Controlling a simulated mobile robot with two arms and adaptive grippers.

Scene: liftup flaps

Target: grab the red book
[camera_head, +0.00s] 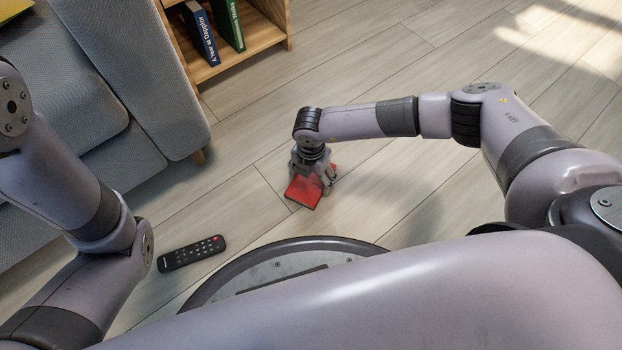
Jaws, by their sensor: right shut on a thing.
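The red book (304,191) is small in the head view, low over or on the wooden floor in front of my base. My right gripper (314,176) reaches down from above and is shut on the book. Its fingers cover the book's upper part. I cannot tell whether the book touches the floor. My left arm comes in from the left, but its gripper is not in view.
A black remote (191,253) lies on the floor left of my base. A grey sofa (130,60) stands at the upper left. A wooden shelf (262,36) holds a blue book (200,32) and a green book (229,24). The floor at the upper right is clear.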

